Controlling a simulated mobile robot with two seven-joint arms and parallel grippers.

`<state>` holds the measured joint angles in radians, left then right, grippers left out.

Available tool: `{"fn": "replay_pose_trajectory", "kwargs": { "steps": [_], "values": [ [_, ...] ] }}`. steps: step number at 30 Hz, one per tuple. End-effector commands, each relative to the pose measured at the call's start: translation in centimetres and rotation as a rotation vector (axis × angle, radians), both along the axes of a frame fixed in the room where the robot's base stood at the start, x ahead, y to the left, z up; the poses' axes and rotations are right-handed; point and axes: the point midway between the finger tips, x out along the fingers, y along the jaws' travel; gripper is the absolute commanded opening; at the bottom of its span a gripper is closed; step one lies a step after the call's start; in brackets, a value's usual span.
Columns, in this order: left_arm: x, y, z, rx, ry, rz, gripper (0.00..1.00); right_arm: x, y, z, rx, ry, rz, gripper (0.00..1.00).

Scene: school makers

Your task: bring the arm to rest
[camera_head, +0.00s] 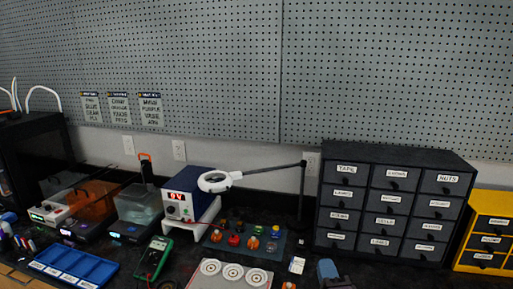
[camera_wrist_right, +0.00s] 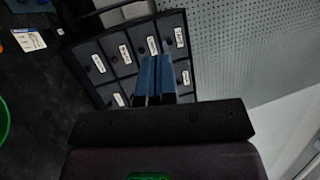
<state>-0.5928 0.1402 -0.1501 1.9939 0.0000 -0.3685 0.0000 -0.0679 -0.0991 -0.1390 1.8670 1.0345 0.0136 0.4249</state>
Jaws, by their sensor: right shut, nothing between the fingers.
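My right gripper (camera_head: 328,268) shows at the bottom edge of the head view, right of centre, with its blue fingers over the dark bench in front of the drawer cabinet (camera_head: 388,205). In the right wrist view, the blue fingers of the gripper (camera_wrist_right: 155,62) lie side by side, shut with nothing between them. The black cabinet (camera_wrist_right: 122,67) with labelled drawers appears beyond the fingertips there, apart as far as I can tell. My left gripper is in neither view.
A magnifier lamp (camera_head: 213,181), a power supply (camera_head: 184,196) and a board with knobs (camera_head: 243,239) stand left of the gripper. A white plate with round dials (camera_head: 232,275) lies in front. A yellow drawer unit (camera_head: 475,262) is at the right. Pegboard (camera_head: 390,75) covers the wall behind.

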Motion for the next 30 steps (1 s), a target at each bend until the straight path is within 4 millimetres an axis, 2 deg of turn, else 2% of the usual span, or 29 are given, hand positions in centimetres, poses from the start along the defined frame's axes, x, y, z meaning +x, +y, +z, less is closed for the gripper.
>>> {"fn": "replay_pose_trajectory", "kwargs": {
  "steps": [3,8,14,18,21,24,27,30],
  "values": [
    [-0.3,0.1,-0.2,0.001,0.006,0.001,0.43,-1.5,-0.3,-2.3,-0.345,0.041,-0.006,0.0],
    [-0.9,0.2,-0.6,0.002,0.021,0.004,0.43,-4.1,-1.5,-6.4,-0.798,0.12,-0.003,0.0],
    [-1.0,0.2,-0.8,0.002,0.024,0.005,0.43,-8.8,-4.7,-12.3,-1.311,0.263,0.036,0.0],
    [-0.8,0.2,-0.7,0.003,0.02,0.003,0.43,-13.4,-7.9,-16.3,-1.583,0.379,0.084,0.0],
    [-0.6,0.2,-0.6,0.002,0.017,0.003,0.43,-16.7,-9.7,-18.3,-1.677,0.442,0.113,0.0],
    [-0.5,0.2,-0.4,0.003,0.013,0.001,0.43,-19.4,-10.8,-19.8,-1.701,0.486,0.147,0.0],
    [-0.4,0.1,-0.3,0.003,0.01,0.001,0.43,-21.4,-11.5,-21.0,-1.707,0.522,0.175,0.0],
    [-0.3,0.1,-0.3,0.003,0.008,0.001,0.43,-22.5,-11.7,-21.6,-1.707,0.541,0.188,0.0]
  ]
}}
